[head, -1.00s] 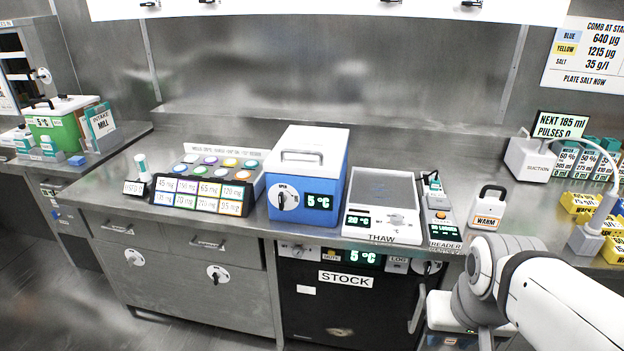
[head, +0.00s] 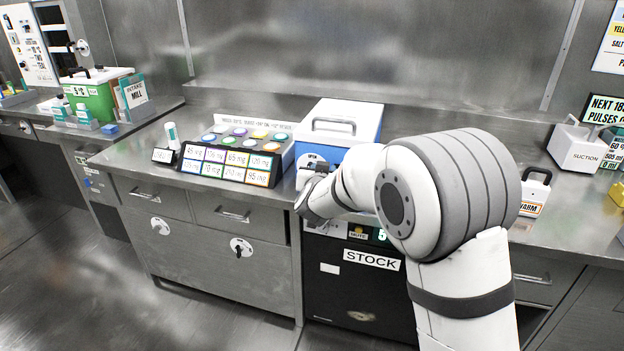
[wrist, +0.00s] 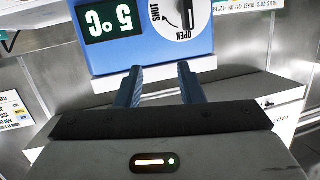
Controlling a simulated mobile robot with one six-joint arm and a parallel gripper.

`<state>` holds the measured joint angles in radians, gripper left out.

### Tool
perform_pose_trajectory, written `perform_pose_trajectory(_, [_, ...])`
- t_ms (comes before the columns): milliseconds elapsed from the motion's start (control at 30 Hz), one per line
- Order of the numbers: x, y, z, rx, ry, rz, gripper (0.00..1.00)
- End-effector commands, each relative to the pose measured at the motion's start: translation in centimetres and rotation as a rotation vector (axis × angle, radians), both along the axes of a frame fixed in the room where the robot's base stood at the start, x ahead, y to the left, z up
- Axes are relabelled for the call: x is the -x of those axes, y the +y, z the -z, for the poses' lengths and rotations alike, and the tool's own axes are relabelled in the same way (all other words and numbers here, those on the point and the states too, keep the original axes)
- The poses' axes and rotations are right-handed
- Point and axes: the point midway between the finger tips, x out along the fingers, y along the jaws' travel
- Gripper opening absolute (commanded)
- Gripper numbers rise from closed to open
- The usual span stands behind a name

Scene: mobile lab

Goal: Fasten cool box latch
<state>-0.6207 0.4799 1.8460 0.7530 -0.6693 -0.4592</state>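The cool box (head: 358,122) is blue with a white lid and handle, on the bench in the head view. My arm partly covers its front. The wrist view shows the blue front upside down (wrist: 150,48), with a 5 °C display and the latch (wrist: 187,18), a black knob on a white dial marked SHUT and OPEN. The knob lies toward the OPEN mark. My gripper (wrist: 160,72) is open and empty; its fingers are apart, below the dial in the picture, and not around the knob. In the head view my gripper (head: 312,178) is at the box's front left.
A rack of coloured round pads with mg labels (head: 232,160) stands close left of the cool box. The black STOCK unit (head: 350,290) is below it. A WARM container (head: 535,190) and suction unit (head: 580,150) stand right.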

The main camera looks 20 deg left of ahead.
Motion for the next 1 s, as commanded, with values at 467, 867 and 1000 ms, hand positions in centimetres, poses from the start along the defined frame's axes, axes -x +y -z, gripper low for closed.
perform_pose_trajectory(467, [-0.2,6.5,6.4,0.059,-0.217,0.186,0.35])
perform_pose_trajectory(867, [-6.1,6.3,6.4,0.058,-0.215,0.185,0.35])
perform_pose_trajectory(1000, [-7.1,6.3,6.4,0.06,-0.215,0.185,0.35])
